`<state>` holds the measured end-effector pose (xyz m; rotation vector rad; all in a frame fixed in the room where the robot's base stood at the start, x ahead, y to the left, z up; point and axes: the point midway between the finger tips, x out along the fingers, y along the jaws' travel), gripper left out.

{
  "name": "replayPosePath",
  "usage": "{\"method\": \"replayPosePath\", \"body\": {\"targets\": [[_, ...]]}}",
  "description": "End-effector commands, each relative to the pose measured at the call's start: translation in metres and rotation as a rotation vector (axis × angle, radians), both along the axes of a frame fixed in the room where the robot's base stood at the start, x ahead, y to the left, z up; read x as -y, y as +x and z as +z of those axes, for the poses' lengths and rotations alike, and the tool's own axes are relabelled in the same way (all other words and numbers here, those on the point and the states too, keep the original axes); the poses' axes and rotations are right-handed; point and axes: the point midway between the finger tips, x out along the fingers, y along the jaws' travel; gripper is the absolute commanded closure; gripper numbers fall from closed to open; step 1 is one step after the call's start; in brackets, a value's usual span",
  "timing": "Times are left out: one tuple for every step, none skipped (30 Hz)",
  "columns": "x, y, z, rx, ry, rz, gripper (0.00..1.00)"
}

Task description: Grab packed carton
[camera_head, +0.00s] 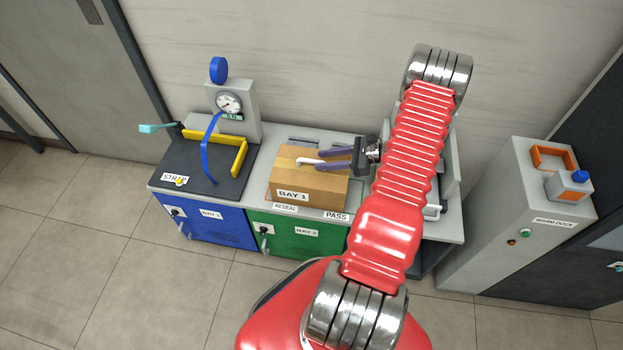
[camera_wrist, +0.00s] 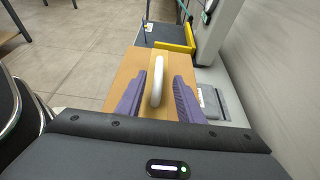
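The packed carton (camera_head: 322,190) is a brown box with tape along its top and a "BAY 1" label on its front. It stands upright on the grey counter. A white handle (camera_wrist: 157,82) rises from its top. My gripper (camera_head: 305,157) reaches in from the right over the carton. In the wrist view its two purple fingers (camera_wrist: 157,88) stand on either side of the handle, with a gap on both sides. It is open and holds nothing. The carton (camera_wrist: 123,68) also shows under the fingers there; its near part is hidden by my gripper.
A strap station (camera_head: 212,160) with a gauge, yellow bracket and blue lever stands left of the carton. The counter (camera_head: 390,218) carries "RESEAL" and "PASS" labels. Blue (camera_head: 215,230) and green (camera_head: 285,238) bays sit below. A grey "WARM DOCK" cabinet (camera_head: 500,225) stands right.

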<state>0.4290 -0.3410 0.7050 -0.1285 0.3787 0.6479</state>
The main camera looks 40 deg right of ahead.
Motion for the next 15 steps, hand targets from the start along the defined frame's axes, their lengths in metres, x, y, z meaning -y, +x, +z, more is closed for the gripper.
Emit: {"method": "replayPosePath", "body": {"targets": [[0.000, 0.000, 0.000, 0.000, 0.000, 0.000, 0.66], [0.000, 0.000, 0.000, 0.000, 0.000, 0.000, 0.66], [-0.001, 0.001, 0.000, 0.000, 0.000, 0.001, 0.66], [-0.002, 0.002, -0.001, 0.000, 0.000, 0.001, 0.66], [-0.003, 0.003, -0.002, 0.000, 0.001, 0.002, 0.66], [-0.006, 0.005, -0.003, -0.001, 0.001, 0.003, 0.66], [-0.008, 0.007, -0.004, 0.000, 0.000, 0.004, 0.66], [-0.010, 0.010, -0.006, -0.001, 0.000, 0.004, 0.66], [-0.014, 0.013, -0.008, 0.000, 0.000, 0.003, 0.66], [-0.017, 0.016, -0.009, 0.000, 0.000, 0.004, 0.66], [-0.020, 0.019, -0.011, -0.001, 0.001, 0.005, 0.66], [-0.023, 0.023, -0.013, -0.001, 0.001, 0.004, 0.66], [-0.025, 0.026, -0.014, 0.000, 0.002, 0.003, 0.66], [-0.027, 0.028, -0.016, -0.001, 0.001, 0.003, 0.66], [-0.029, 0.031, -0.017, 0.000, 0.000, 0.004, 0.66]]}}
